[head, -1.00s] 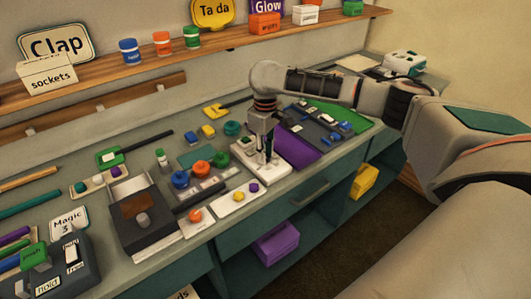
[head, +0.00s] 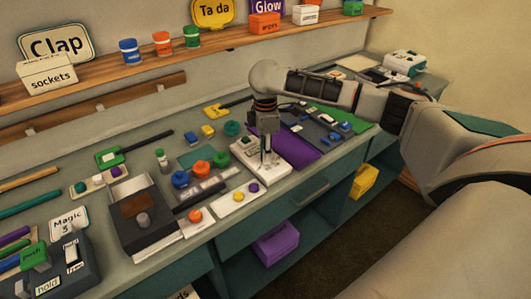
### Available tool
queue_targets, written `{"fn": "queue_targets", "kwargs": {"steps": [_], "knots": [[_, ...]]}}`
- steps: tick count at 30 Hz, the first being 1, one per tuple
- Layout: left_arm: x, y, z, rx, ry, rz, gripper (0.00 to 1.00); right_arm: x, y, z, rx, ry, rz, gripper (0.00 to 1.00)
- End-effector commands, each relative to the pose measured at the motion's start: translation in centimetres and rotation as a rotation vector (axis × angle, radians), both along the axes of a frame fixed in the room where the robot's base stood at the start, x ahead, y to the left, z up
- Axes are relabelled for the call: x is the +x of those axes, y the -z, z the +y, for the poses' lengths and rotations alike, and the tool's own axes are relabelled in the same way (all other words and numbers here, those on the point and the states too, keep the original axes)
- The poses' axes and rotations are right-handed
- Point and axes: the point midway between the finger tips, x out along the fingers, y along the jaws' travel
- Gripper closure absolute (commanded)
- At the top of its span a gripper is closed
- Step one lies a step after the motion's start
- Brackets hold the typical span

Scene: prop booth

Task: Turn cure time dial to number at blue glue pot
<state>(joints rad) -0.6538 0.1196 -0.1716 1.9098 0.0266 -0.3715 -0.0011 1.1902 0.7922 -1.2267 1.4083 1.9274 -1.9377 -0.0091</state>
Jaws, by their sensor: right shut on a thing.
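A blue pot (head: 130,50) with a white label stands on the wall shelf; its label is too small to read. My right gripper (head: 266,163) points down at a flat white unit (head: 245,155) with a small greenish display, on the bench near the front edge. Its fingers are shut on what appears to be this unit's dial. The fingers hide most of the dial, so I cannot read its setting. My left gripper is not in view.
An orange pot (head: 162,43) and a green pot (head: 192,36) stand beside the blue one. A dark box with a grey knob (head: 143,220), coloured knobs (head: 200,167) and a purple mat (head: 290,146) crowd the bench around the white unit.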

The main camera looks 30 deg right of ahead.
Motion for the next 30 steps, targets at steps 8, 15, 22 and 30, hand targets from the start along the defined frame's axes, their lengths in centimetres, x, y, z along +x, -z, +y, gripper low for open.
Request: {"fn": "queue_targets", "kwargs": {"steps": [8, 15, 22, 30], "knots": [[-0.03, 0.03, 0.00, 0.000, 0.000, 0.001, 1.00, 0.00, 0.01, 0.02, 0.000, -0.262, 0.000, 1.00], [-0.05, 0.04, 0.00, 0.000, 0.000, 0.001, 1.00, 0.00, 0.02, 0.03, 0.000, -0.468, 0.000, 1.00], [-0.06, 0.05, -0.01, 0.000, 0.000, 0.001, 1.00, -0.01, 0.02, 0.03, 0.000, -0.613, 0.000, 1.00], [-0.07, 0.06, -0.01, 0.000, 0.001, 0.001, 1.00, -0.01, 0.03, 0.03, -0.001, -0.702, 0.000, 1.00]]}}
